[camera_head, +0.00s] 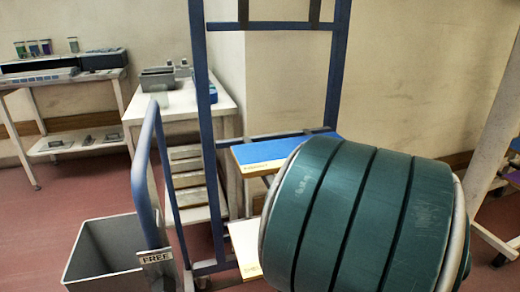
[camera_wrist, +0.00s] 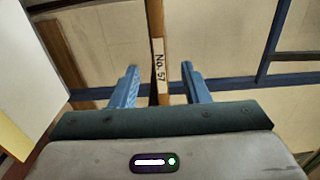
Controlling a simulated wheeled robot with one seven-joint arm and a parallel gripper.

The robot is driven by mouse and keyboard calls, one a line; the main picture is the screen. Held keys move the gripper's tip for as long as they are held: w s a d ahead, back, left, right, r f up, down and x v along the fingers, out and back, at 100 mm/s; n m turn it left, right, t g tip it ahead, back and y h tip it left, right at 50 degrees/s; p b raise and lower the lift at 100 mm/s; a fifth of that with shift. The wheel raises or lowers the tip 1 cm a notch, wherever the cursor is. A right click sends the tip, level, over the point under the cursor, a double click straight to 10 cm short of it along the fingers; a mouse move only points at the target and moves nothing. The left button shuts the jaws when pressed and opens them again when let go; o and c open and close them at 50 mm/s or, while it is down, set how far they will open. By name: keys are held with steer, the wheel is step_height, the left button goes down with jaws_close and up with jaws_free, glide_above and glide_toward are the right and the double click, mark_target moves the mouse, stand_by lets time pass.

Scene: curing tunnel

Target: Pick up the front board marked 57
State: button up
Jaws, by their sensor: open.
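The board marked "No. 57" (camera_wrist: 158,62) shows edge-on in the wrist view, upright in the picture, a narrow wooden strip with a white label on its front edge. My gripper (camera_wrist: 160,82) is open, with one blue finger on each side of the board's lower visible end. A gap shows between each finger and the board, so the jaws are not closed on it. How deep the board reaches between the fingers is hard to tell. In the head view I cannot make out the board or my gripper; my arm's large green link covers the right middle.
A blue rack frame (camera_head: 200,95) stands in the head view, with a blue-topped shelf (camera_head: 285,150) and a pale lower shelf partly hidden by my arm. A grey bin (camera_head: 105,250) and a "FREE" sign (camera_head: 157,257) are at lower left. A white table (camera_head: 180,100) stands behind.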

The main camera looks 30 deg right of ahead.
steer(key=shift+p+x, duration=3.4)
steer(key=shift+p, duration=1.75)
steer(key=x, duration=0.4)
steer(key=shift+w+d+f+b, duration=0.1)
steer(key=shift+w+d+b, duration=0.05)
steer(key=shift+d+b, duration=0.25)
jaws_close()
